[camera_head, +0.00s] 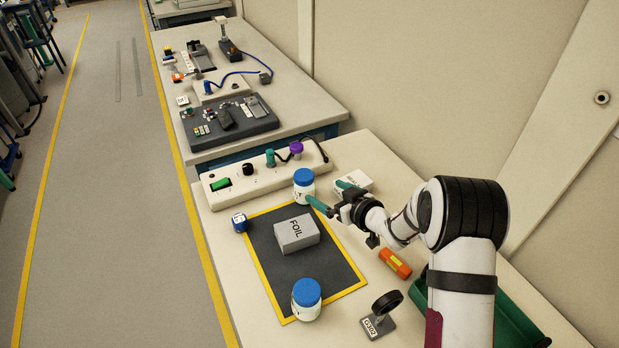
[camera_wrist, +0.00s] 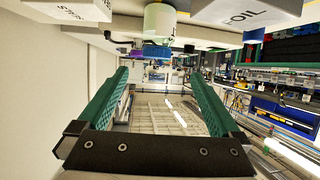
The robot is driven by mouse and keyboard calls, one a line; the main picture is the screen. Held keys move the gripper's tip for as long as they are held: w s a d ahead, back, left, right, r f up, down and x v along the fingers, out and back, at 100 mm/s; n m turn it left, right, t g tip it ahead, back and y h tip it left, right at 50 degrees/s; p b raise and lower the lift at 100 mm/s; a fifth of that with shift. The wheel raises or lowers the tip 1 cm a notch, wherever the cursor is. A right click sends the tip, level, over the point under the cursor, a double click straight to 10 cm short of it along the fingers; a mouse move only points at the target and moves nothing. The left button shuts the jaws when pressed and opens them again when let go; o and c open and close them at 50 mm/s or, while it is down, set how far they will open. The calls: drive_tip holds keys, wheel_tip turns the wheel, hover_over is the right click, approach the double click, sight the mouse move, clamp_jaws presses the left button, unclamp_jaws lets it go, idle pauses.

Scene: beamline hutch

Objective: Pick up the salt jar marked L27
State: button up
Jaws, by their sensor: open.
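Two white jars with blue lids are in the head view. The far jar (camera_head: 303,194) stands upright at the mat's far edge; the near jar (camera_head: 306,311) stands at the mat's near corner. I cannot read L27 on either label. My gripper (camera_head: 331,196) is open and empty, its green fingers pointing toward the far jar from the right. In the wrist view, which looks inverted, a jar (camera_wrist: 160,20) with a blue lid lies ahead, roughly in line with the gap between the fingertips (camera_wrist: 158,76). I cannot tell whether a finger touches it.
A grey FOIL box (camera_head: 296,235) sits on the dark mat (camera_head: 335,268). A white box (camera_head: 357,179) is behind my gripper.

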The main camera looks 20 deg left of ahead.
sight(308, 179)
drive_tip(key=x, duration=1.3)
drive_tip(key=shift+w+d, duration=0.15)
drive_tip(key=shift+w, duration=0.1)
clamp_jaws()
drive_tip(key=shift+r, duration=0.1)
drive_tip(key=shift+r, duration=0.1)
